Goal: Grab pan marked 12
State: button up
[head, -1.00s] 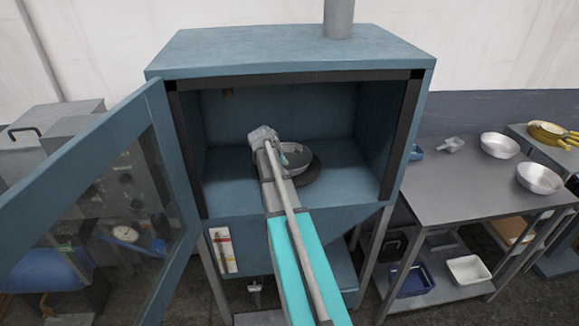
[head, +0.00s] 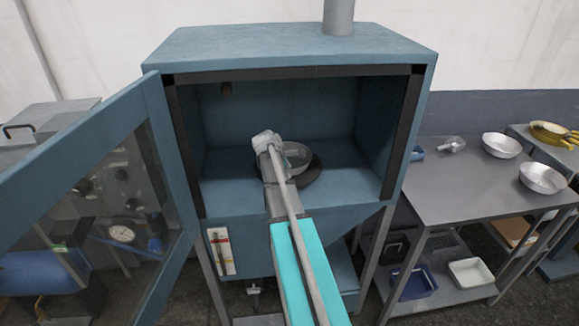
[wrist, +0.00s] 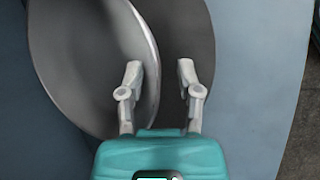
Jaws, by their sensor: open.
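A silver round pan (head: 298,154) sits on a dark round plate (head: 314,172) inside the open blue cabinet. In the wrist view the pan (wrist: 85,60) fills the left and centre, and the dark plate (wrist: 193,30) shows to its right. My gripper (wrist: 160,72) is open, with its left finger over the inside of the pan and its right finger outside the rim. The pan's right rim runs between the fingers; I cannot tell their exact depth. In the head view my arm covers the pan's left part. No number is readable on the pan.
The cabinet (head: 290,48) has its glazed door (head: 95,160) swung open to the left. Its side walls and top frame bound the opening. A metal table (head: 455,190) at right holds two silver bowls (head: 501,146) (head: 542,177) and a scoop (head: 452,145).

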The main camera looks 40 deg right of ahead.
jog(key=shift+b+x, duration=0.55)
jog(key=shift+x, duration=0.4)
jog(key=shift+c, duration=0.2)
grip_shut()
